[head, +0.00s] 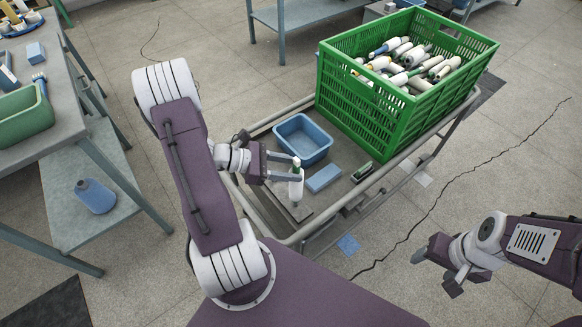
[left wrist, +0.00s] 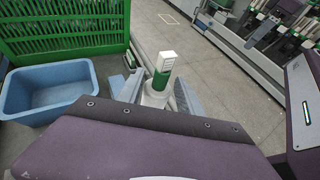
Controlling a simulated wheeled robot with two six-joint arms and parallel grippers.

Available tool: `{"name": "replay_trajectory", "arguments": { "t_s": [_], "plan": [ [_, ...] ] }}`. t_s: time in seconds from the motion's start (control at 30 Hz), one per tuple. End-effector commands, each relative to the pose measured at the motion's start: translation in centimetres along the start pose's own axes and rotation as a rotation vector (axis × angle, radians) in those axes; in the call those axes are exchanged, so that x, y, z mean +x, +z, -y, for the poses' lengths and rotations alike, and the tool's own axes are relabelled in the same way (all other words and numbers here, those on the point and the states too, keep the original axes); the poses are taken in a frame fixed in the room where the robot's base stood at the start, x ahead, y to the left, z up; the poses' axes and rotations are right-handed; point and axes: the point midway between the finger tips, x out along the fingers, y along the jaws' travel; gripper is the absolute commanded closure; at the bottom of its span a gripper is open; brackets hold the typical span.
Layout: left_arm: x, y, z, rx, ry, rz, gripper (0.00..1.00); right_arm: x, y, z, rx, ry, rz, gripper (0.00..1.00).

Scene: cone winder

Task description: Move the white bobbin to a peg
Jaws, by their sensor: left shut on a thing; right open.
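The white bobbin (head: 296,187) stands roughly upright in my left gripper (head: 291,170), above the near part of the cart. In the left wrist view the white bobbin (left wrist: 158,91) shows a green band and a pale top between the fingers of the left gripper (left wrist: 160,98). The left gripper is shut on it. Its lower end is hidden in the wrist view. My right gripper (head: 448,267) is open and empty, over the floor to the right of the cart. I cannot make out a free peg clearly in either view.
The cart (head: 262,187) carries a green crate (head: 378,117) of several bobbins, a blue bin (head: 303,138), a blue block (head: 323,178) and a green-black tool (head: 362,171).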

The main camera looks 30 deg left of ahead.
Motion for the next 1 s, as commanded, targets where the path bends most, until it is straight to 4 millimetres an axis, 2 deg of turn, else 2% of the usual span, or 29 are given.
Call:
{"name": "replay_trajectory", "arguments": {
  "t_s": [1.0],
  "plan": [
    [1.0,-2.4,0.0,-0.001,0.000,0.001,0.89,1.9,0.2,0.0,0.000,0.000,0.000,0.36]
  ]
}}
